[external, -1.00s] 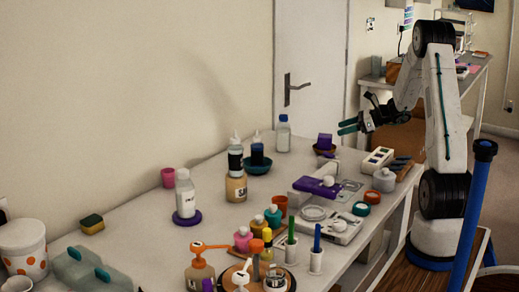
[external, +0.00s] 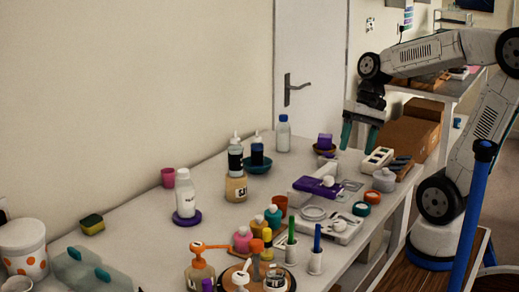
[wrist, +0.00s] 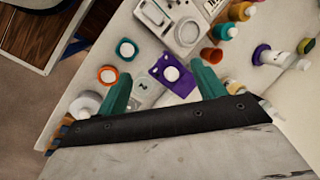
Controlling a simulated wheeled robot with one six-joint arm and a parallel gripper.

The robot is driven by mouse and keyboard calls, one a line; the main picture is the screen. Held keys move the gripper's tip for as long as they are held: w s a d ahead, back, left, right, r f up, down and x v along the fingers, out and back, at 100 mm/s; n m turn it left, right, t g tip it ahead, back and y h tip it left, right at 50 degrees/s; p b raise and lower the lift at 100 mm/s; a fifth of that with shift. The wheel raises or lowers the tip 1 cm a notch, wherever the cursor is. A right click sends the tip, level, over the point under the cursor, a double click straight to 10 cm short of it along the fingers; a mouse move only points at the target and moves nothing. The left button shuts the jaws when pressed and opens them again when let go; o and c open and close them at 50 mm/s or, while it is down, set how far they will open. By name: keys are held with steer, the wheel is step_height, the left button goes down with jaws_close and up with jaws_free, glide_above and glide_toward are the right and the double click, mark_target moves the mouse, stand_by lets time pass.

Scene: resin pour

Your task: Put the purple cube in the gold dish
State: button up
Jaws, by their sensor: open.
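The purple cube (external: 325,141) sits in a small brownish-gold dish (external: 325,151) at the far end of the table in the external view. The cube stands above the dish rim. My gripper (external: 359,140) is open and empty, just right of the cube and dish in that picture, with its teal fingers pointing down. The wrist view shows both fingers (wrist: 160,72) spread apart with nothing held. I cannot make out the cube or the gold dish in the wrist view.
Several bottles crowd the front.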

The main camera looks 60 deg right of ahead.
steer(key=s+n+h, duration=0.3)
steer(key=s+n, duration=0.3)
steer(key=s, duration=0.2)
steer(key=shift+s+f+n+t+h, duration=0.2)
steer(key=shift+f+n+t+h, duration=0.1)
steer(key=shift+n+h, duration=0.1)
steer(key=shift+a, duration=0.1)
stand_by(0.4)
